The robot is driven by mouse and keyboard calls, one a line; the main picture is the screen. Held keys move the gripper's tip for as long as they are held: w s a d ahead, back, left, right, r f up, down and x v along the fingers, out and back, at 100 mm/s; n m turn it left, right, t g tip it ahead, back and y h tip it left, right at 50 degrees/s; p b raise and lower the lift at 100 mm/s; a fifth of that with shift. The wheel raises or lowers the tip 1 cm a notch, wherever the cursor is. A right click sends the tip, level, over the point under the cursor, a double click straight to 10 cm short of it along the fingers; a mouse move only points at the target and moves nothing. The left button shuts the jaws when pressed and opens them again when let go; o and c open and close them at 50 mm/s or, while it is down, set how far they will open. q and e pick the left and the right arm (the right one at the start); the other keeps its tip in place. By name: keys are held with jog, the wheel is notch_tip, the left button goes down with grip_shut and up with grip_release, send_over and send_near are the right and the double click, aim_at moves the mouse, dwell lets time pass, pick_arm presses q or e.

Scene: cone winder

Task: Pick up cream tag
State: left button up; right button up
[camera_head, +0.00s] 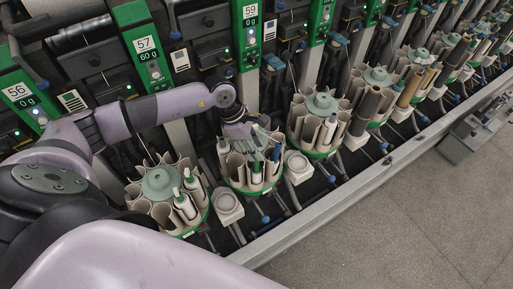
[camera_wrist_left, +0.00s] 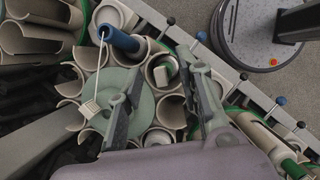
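My left gripper (camera_wrist_left: 165,98) is open, fingers spread and nothing between them, above a round magazine of cream pockets (camera_wrist_left: 158,137) with a grey-green hub. In the head view the left gripper (camera_head: 248,138) hangs over this magazine below unit 59. A small ridged cream piece (camera_wrist_left: 90,108), which looks like the tag, sits at the end of a thin pale cord, left of the fingers. A cream block-like top (camera_wrist_left: 163,74) shows inside a pocket ahead of the fingers. I cannot tell for certain which is the tag. My right gripper is not in view.
Neighbouring magazines (camera_head: 158,184) and (camera_head: 321,104) stand close on both sides. Machine panels stand behind.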

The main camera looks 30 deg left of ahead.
pick_arm(q)
jog(key=shift+f, duration=0.1)
jog(key=shift+c, duration=0.3)
jog(key=c, duration=0.7)
notch_tip(320, 180, up, 23)
jog(key=b, duration=0.4)
dwell(0.4)
